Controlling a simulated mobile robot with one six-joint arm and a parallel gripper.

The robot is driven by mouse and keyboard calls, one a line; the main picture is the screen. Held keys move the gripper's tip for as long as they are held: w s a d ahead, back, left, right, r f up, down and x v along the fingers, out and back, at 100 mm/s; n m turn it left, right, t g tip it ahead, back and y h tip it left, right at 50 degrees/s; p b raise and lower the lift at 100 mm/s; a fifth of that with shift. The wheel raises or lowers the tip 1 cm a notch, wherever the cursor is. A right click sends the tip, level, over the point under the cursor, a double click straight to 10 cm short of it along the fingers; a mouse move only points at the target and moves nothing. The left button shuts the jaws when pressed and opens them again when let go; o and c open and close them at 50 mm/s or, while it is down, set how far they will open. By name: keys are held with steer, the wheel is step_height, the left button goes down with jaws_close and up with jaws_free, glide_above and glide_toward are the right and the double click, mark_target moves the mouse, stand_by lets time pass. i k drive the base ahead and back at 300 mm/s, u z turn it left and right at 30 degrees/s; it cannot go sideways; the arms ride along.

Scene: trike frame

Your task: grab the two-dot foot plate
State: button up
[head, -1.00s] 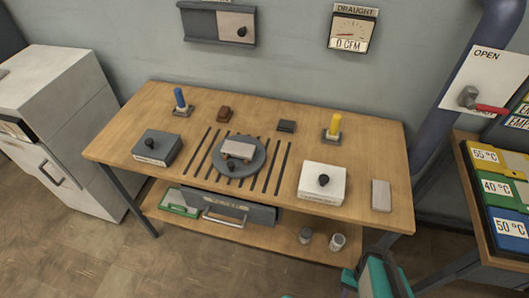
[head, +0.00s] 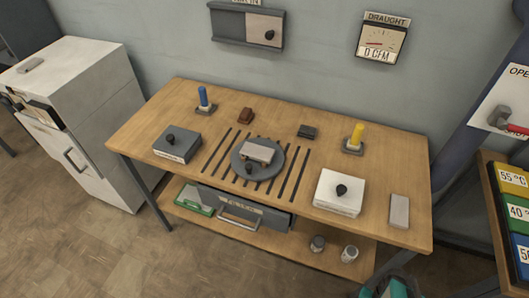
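No plate with two readable dots shows; any dot marks are too small to make out. On the wooden workbench (head: 400,165), a blue post (head: 203,97) stands upright on a small grey square base (head: 206,110). A yellow post (head: 357,135) stands on a similar base (head: 351,149) to the right. I cannot tell if either base is a foot plate. A round grey disc (head: 240,168) at the middle carries a small pale-topped block (head: 259,151). My gripper's fingers are not in view; only a teal and dark part, probably of my arm, shows at the bottom edge.
The bench also holds a grey box (head: 178,148), a white box (head: 336,196), a pale block (head: 399,211), a brown block (head: 245,115) and a dark block (head: 307,131). A white cabinet (head: 110,120) stands left. Coloured bins (head: 515,182) stand right. Floor at front left is clear.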

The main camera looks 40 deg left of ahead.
mark_target(262, 154)
steer(key=z, duration=0.2)
steer(key=k, duration=1.5)
steer(key=u, duration=1.3)
steer(key=i, duration=0.95)
steer(key=z, duration=0.2)
